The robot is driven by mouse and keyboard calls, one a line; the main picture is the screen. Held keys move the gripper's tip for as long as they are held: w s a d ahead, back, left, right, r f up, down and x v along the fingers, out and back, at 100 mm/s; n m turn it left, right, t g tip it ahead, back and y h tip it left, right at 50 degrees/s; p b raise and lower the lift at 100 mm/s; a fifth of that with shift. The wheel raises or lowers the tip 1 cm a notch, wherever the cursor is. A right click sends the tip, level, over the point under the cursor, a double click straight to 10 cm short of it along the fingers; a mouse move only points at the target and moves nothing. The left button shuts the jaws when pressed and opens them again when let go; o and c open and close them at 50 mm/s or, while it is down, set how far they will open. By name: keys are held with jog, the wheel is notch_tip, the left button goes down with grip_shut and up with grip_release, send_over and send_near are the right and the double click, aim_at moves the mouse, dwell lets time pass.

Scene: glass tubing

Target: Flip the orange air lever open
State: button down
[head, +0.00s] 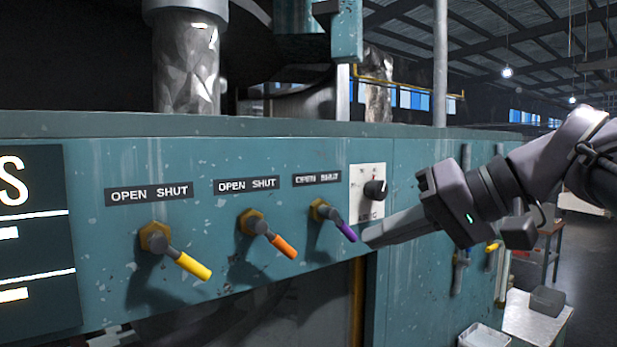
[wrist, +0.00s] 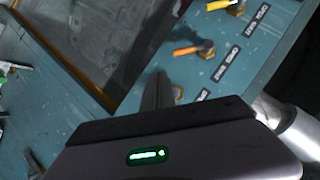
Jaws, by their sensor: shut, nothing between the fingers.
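The orange lever (head: 275,240) is the middle one of three on the teal panel. Its handle slants down and to the right from a brass hub, toward the SHUT side of its label (head: 247,185). It also shows in the wrist view (wrist: 189,50), beyond my fingertips. My gripper (head: 372,238) is shut and empty. Its fingertips are just right of the purple lever's tip in the head view; I cannot tell whether they touch. In the wrist view the shut fingers (wrist: 157,82) point toward the panel, apart from the orange lever.
The purple lever (head: 338,222) stands between my gripper and the orange lever. The yellow lever (head: 187,263) is left of the orange one. A black knob (head: 376,190) on a white plate is above my fingers. A ledge runs above the levers.

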aim_at(275, 240)
jog(key=shift+n+y, duration=0.3)
jog(key=shift+y, duration=0.3)
jog(key=r, duration=0.4)
jog(key=r+p, duration=0.1)
jog(key=r, duration=0.1)
jog(key=shift+s+d, duration=0.2)
jog(key=shift+s, duration=0.05)
jog(key=p+x, duration=0.1)
jog(key=x, duration=0.9)
jog(key=shift+a, duration=0.35)
jog(key=a+f, duration=0.2)
jog(key=shift+s+a+f, duration=0.15)
jog(key=shift+s+f, duration=0.25)
